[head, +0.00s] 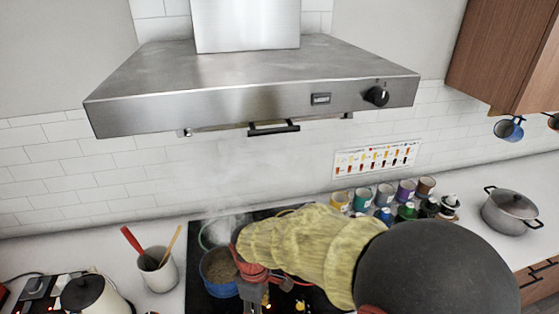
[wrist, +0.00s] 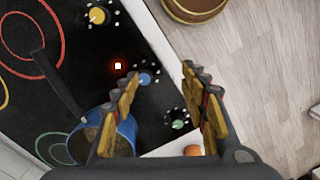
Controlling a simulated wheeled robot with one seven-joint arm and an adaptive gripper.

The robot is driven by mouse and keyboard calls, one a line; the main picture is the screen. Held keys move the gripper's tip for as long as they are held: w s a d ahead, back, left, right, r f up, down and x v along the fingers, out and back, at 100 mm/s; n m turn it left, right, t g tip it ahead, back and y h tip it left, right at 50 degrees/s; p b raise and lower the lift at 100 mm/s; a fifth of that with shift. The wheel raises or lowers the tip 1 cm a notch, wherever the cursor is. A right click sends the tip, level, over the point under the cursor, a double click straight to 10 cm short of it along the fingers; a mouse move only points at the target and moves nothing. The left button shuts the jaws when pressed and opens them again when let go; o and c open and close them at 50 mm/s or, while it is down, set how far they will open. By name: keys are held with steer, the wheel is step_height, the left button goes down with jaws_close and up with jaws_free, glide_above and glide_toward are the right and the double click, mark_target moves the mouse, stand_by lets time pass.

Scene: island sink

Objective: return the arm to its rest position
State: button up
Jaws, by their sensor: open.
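My arm (head: 320,243) in its yellow sleeve reaches across the lower middle of the head view, out over the black cooktop (head: 200,301). My gripper (head: 256,292) shows only partly there, close beside a blue pot (head: 215,285) with brown contents. In the wrist view my gripper (wrist: 160,80) has its two fingers spread wide with nothing between them. The blue pot (wrist: 127,130) shows behind the left finger, which hides part of it. I cannot tell whether they touch.
Steam rises near the pot. A utensil cup (head: 161,272) and a kettle (head: 92,296) stand left, coloured jars (head: 385,195) and a lidded pot (head: 510,212) right. A range hood (head: 250,85) hangs above. Wooden floor (wrist: 270,70) lies beyond the counter edge.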

steer(key=s+d+r+m+t+b, duration=0.2)
steer(key=s+d+r+m+b, duration=0.1)
steer(key=d, duration=0.5)
steer(key=s+d+r+m+t+b, duration=0.2)
steer(key=s+d+r+m, duration=0.2)
steer(key=d+r+m, duration=0.2)
steer(key=s+d+r+m+t+b, duration=0.2)
steer(key=d+r+m, duration=0.3)
steer(key=d, duration=0.5)
steer(key=shift+s+d+m+b, duration=0.2)
steer(key=shift+s+m+b, duration=0.1)
steer(key=shift+s+b, duration=0.55)
